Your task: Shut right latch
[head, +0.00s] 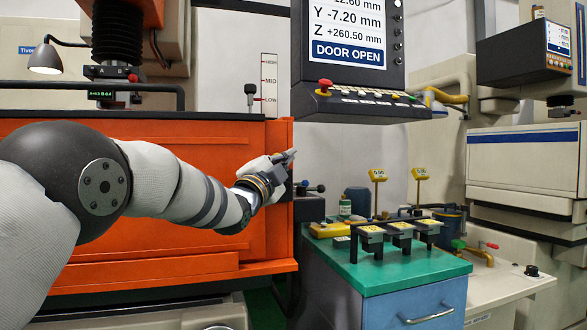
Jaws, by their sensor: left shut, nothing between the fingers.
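The orange tank front (170,225) fills the left and middle of the head view. My left gripper is shut and empty, at the upper right corner of the orange front. The wrist hides part of that edge, and I cannot tell whether the fingers touch it. My right gripper is not in view.
A control panel (345,60) above reads DOOR OPEN. A green-topped blue cabinet (390,275) with a rack of electrode holders (400,230) stands close on the right. A level gauge (268,84) and a black-knobbed lever (250,92) stand behind the tank edge.

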